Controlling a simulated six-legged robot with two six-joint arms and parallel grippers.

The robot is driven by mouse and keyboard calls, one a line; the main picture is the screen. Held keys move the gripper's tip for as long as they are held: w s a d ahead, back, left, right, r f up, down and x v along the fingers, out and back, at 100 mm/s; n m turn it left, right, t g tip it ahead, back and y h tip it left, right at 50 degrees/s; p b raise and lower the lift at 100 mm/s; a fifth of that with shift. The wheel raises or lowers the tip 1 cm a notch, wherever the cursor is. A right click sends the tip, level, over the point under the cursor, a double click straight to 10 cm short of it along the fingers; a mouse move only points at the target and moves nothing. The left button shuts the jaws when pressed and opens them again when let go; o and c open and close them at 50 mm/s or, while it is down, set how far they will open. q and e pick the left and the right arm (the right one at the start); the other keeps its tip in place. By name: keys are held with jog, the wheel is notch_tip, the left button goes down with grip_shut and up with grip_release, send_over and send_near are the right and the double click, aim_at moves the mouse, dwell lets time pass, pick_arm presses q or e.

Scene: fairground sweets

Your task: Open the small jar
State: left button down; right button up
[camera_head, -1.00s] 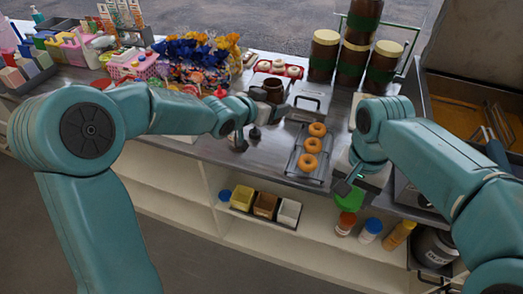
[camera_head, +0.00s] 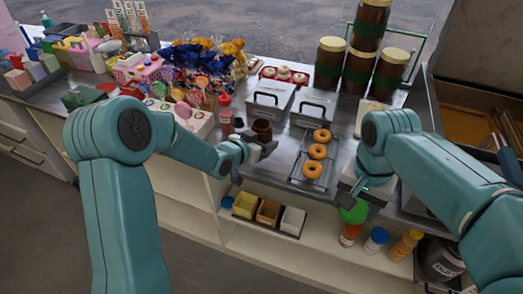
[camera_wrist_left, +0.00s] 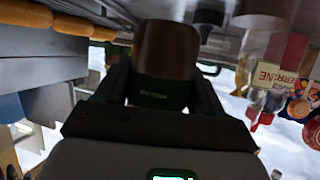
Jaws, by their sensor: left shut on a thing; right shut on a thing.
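The small jar (camera_head: 262,130) is dark brown and held near the front of the counter, left of the doughnut rack. My left gripper (camera_head: 258,147) is shut on it. In the left wrist view the brown jar (camera_wrist_left: 166,52), with a green band, sits between the two dark fingers. I cannot tell whether a lid is on it. My right gripper (camera_head: 358,196) is at the counter's front edge, right of the rack. It appears shut on a round green thing (camera_head: 353,212), apart from the jar; its fingertips are hard to make out.
A rack with three doughnuts (camera_head: 316,152) lies between the grippers. Grey lidded boxes (camera_head: 268,99) stand behind the jar. Large brown jars (camera_head: 328,62) stand at the back right. Sweets and lollipops (camera_head: 200,80) crowd the left. Small bins (camera_head: 268,211) and bottles are on the shelf below.

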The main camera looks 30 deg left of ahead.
pick_arm(q)
notch_tip(320, 180, down, 4)
jog(key=shift+r, duration=0.1)
pick_arm(e)
jog(key=shift+s+r, duration=0.1)
jog(key=shift+r, duration=0.05)
pick_arm(q)
jog(key=shift+f+b, duration=0.2)
jog(key=shift+b, duration=0.1)
pick_arm(e)
jog(key=shift+f, duration=0.35)
pick_arm(q)
jog(key=shift+c, duration=2)
grip_release()
pick_arm(e)
jog(key=shift+r, duration=0.15)
